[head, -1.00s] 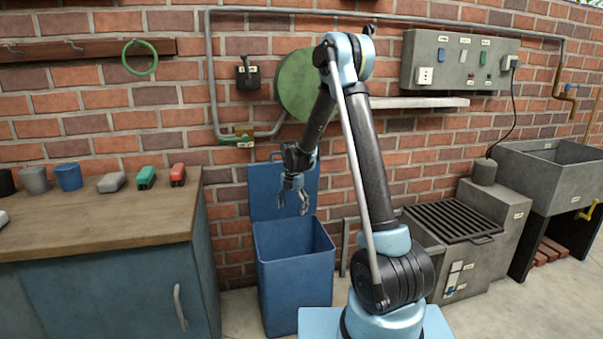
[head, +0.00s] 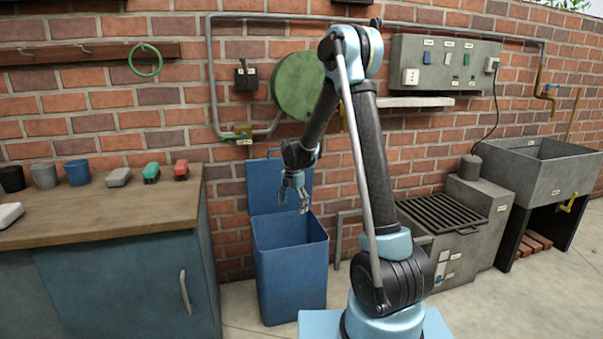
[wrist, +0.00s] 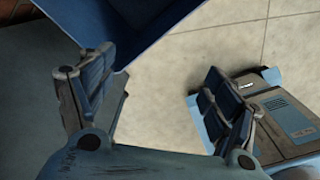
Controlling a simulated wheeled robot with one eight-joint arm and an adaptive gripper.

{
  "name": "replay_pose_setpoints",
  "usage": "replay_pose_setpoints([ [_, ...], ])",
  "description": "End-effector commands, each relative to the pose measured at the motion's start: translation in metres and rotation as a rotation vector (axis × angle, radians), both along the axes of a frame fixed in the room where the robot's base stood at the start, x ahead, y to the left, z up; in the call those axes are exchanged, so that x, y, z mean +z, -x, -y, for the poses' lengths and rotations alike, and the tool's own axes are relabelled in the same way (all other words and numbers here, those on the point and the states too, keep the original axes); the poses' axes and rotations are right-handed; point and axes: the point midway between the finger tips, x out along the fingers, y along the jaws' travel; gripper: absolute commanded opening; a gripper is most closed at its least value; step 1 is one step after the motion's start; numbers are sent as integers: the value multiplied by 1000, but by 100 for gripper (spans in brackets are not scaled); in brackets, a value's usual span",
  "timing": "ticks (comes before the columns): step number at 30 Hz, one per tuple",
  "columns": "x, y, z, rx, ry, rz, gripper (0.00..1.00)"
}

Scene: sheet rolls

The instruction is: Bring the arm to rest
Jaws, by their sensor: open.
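My gripper (head: 297,198) hangs from my bent arm in the head view, fingers pointing down, in front of the raised lid of a blue bin (head: 290,272) and above the bin's opening. In the wrist view my gripper (wrist: 160,110) has its two fingers wide apart with nothing between them but pale floor. Part of the blue bin (wrist: 150,15) shows at the top of the wrist view. The inside of the bin is dark and its contents cannot be seen.
A wooden-topped workbench (head: 100,215) with several small items stands at the left. A grill (head: 445,215) and a stone sink (head: 550,170) stand at the right. A brick wall with pipes and an electrical panel (head: 447,62) is behind. Floor is clear at the lower right.

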Motion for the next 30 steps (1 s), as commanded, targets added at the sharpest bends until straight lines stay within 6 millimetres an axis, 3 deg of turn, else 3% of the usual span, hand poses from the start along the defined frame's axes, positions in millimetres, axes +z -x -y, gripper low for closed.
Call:
replay_pose_setpoints([
  [11,49,36,39,-277,-11,20,81],
  [21,100,97,94,-684,-33,43,81],
  [30,127,158,134,-1040,-60,61,81],
])
